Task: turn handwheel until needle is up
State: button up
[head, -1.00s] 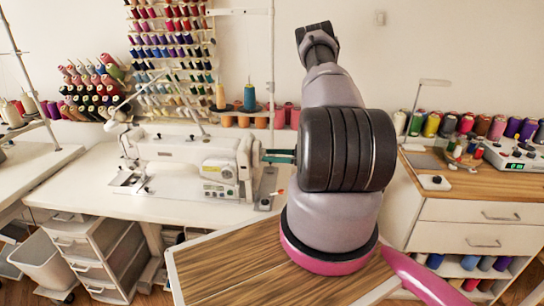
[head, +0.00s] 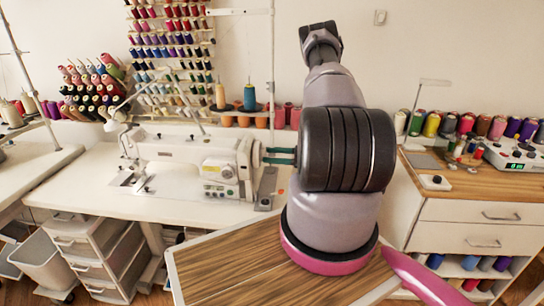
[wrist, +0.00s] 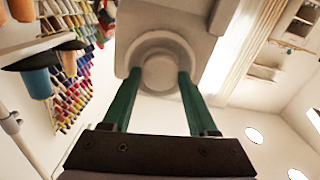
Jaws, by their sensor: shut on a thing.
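The white sewing machine (head: 190,155) stands on the white table left of my arm. Its handwheel (head: 257,154) is at the machine's right end. In the wrist view the round, pale handwheel (wrist: 160,72) lies between the two green fingers of my gripper (wrist: 157,80), one on each side. My gripper (head: 268,155) is shut on the handwheel; in the head view its green fingers reach left from behind my arm. The needle area is at the machine's left end, but the needle is too small to make out, so its height cannot be told.
A thread stand with cones (head: 249,97) rises behind the machine. A wooden surface (head: 235,270) lies in front of my arm. A drawer cabinet (head: 470,215) with spools and a control box (head: 514,152) stands at right. The white tabletop (head: 90,190) is mostly clear at left.

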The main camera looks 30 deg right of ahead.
jog(key=shift+s+f+n, duration=0.1)
jog(key=shift+n, duration=16.4)
jog(key=o, duration=1.4)
jog(key=shift+c, duration=0.2)
